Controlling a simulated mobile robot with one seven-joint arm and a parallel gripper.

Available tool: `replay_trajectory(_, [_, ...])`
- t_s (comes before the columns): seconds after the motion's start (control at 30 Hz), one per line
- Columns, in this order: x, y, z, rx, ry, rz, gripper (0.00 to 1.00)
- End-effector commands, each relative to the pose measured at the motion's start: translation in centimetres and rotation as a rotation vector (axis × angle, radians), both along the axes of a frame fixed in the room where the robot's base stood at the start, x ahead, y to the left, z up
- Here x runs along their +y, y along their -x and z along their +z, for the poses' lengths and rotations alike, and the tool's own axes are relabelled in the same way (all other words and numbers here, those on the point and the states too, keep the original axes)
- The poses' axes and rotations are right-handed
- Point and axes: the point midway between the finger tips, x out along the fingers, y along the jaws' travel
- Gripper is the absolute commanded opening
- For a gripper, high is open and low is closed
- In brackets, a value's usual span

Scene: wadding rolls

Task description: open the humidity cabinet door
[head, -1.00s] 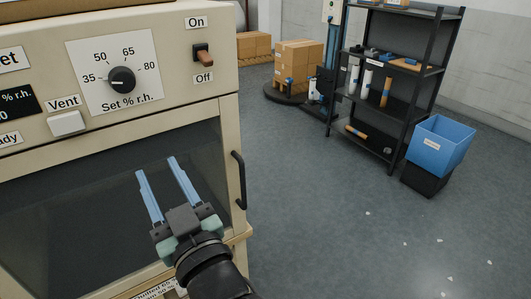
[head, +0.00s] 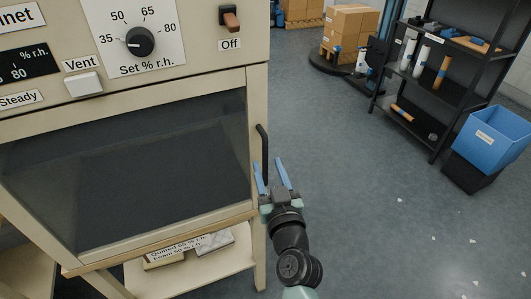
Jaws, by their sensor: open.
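The humidity cabinet is cream, with its control panel above a dark glass door (head: 130,170). The door looks shut in its frame. A black vertical bar handle (head: 263,152) is on the right edge of the door. My gripper (head: 272,174) is open, its two blue fingers pointing up in the picture. The fingertips are at the lower part of the handle. The left finger overlaps the door's right edge and the right finger is to the right of the handle. I cannot tell whether either finger touches it.
The panel has a humidity dial (head: 140,41), a Vent button (head: 84,84) and an On/Off switch (head: 230,18). A lower shelf (head: 190,270) holds labelled pads. A black rack (head: 440,90), blue bin (head: 492,138) and cartons (head: 350,30) stand at right.

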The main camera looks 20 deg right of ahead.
Motion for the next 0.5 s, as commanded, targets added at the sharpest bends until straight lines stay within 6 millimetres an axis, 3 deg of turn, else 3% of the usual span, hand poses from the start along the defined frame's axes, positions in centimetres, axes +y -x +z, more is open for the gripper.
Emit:
replay_trajectory(0.2, [-0.5,-3.0,0.1,-0.001,-0.001,0.0,0.47])
replay_trajectory(0.5, [-0.6,-4.1,0.0,0.0,0.0,0.0,0.47])
